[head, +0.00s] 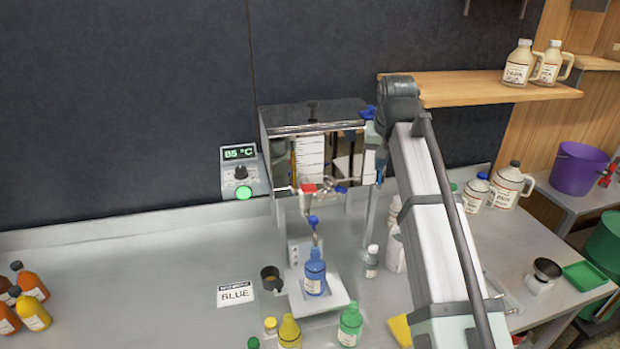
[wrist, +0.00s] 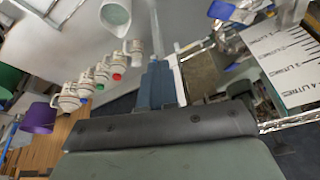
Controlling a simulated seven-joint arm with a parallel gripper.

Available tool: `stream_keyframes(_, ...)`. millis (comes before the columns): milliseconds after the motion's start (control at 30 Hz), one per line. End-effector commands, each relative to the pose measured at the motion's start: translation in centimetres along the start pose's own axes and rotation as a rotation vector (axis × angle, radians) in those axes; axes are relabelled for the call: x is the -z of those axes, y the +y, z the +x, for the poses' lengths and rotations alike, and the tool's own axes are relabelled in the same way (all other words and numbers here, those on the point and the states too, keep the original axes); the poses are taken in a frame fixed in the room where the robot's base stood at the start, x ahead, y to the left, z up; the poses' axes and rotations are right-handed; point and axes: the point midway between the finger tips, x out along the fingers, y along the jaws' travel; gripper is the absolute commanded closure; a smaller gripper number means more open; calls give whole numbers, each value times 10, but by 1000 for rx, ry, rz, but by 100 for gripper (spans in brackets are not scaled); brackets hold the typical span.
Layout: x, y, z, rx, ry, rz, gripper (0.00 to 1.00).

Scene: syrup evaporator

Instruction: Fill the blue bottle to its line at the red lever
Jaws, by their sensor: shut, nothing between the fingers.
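The blue bottle (head: 314,279) stands upright on a pale platform (head: 332,303) in front of the evaporator (head: 312,116). A spout with a blue part (head: 313,221) is above it. The bottle's fill line and contents are too small to make out. The red lever (head: 308,188) is on the evaporator's front, above the bottle. My gripper (head: 380,170) is at the evaporator's right side, up and right of the lever and bottle, partly hidden by my arm. In the wrist view its blue-grey fingers (wrist: 158,80) are together and empty.
A display (head: 240,153) reads 85 °C. A sign (head: 236,293) reads BLUE. A dark cup (head: 271,278), yellow bottle (head: 290,332) and green bottle (head: 350,325) stand near the platform. Jugs (head: 511,186) are at the right. The left-centre counter is clear. A litre scale (wrist: 290,60) is beside my gripper.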

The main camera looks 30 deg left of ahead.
Motion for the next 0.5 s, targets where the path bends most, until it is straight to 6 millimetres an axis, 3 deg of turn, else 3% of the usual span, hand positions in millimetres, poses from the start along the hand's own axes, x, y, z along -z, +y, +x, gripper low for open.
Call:
stream_keyframes(33,-1,-20,-13,11,-3,-39,100)
stream_keyframes(200,-14,-77,-55,41,-21,-169,100)
stream_keyframes(500,-39,-143,-110,77,-44,-336,100)
